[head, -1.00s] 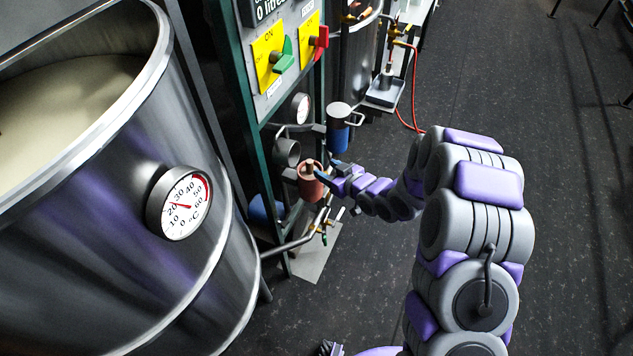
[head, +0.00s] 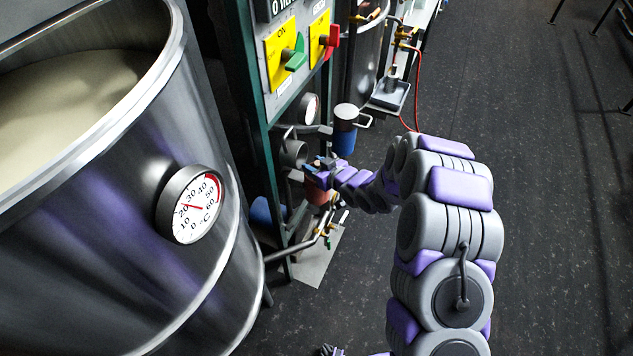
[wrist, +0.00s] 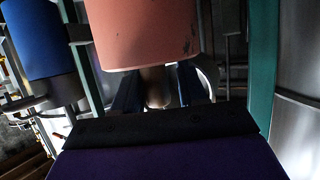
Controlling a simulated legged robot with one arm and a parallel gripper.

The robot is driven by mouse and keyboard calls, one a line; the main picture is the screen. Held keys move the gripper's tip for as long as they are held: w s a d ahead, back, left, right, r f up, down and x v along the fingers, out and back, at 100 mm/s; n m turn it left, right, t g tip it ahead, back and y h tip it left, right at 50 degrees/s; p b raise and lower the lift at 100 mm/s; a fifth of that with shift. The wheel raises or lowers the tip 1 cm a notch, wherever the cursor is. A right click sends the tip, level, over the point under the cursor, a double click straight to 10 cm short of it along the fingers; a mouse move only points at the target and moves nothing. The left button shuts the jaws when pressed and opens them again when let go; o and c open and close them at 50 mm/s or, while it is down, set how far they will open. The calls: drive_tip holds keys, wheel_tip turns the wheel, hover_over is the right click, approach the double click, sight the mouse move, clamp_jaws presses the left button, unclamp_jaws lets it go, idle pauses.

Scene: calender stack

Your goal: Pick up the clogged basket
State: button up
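A reddish cylinder (head: 318,197), which I take for the basket, is at the lower part of the green frame, partly hidden behind my gripper. In the wrist view the cylinder (wrist: 155,32) fills the top middle, with a short pale stem (wrist: 155,88) below it. My gripper (head: 318,172) is at the cylinder's stem end. In the wrist view its two dark blue fingers (wrist: 157,92) stand apart on either side of the stem, with a narrow gap visible. I cannot tell whether either finger touches it. No label or clogging is visible.
A blue cylinder with a grey top (head: 345,130) stands close behind my gripper. Pipes and brass valves (head: 325,232) lie just below. A large steel tank with a dial (head: 195,205) takes up the left.

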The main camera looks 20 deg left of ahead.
drive_tip(key=shift+s, duration=0.1)
drive_tip(key=shift+c, duration=0.7)
drive_tip(key=shift+d, duration=0.4)
drive_tip(key=c, duration=0.4)
clamp_jaws()
drive_tip(key=shift+r, duration=0.1)
